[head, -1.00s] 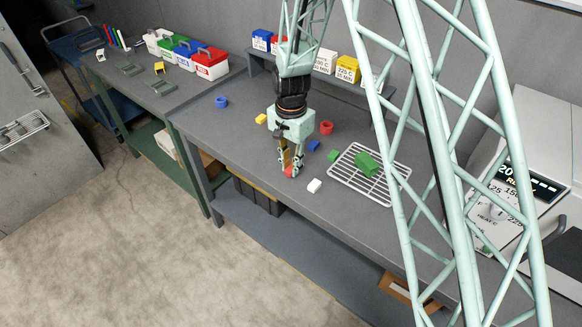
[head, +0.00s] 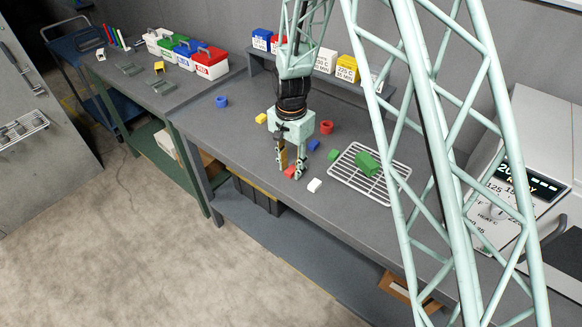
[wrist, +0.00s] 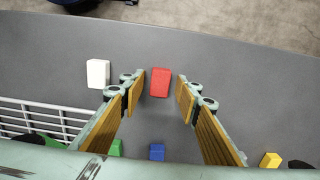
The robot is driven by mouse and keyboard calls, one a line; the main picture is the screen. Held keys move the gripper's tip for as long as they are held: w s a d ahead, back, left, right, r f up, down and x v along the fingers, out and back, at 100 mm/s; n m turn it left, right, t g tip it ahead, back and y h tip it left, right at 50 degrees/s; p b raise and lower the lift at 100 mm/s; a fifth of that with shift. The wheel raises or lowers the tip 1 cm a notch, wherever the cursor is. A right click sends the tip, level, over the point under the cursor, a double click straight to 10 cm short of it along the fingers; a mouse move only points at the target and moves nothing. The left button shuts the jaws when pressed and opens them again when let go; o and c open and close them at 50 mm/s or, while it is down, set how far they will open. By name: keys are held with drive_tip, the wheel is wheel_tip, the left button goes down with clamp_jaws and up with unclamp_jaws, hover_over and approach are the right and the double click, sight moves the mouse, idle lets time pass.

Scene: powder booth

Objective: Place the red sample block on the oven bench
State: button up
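The red sample block (head: 289,173) rests on the grey bench top (head: 235,150), the bench with the wire rack and the heater unit. My gripper (head: 291,170) points down at it with its fingers spread apart. In the wrist view the red block (wrist: 160,82) shows between the two fingertips, with a visible gap on each side. The fingers partly cover the block in the head view.
A white block (head: 314,185) lies close to the right of my gripper. Blue (head: 313,145) and yellow (head: 261,119) blocks lie behind. The bench's left part is mostly clear.

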sight(291, 170)
drive_tip(key=shift+r, duration=0.15)
wheel_tip(291, 170, up, 12)
drive_tip(key=shift+p, duration=0.3)
idle(0.7)
idle(0.8)
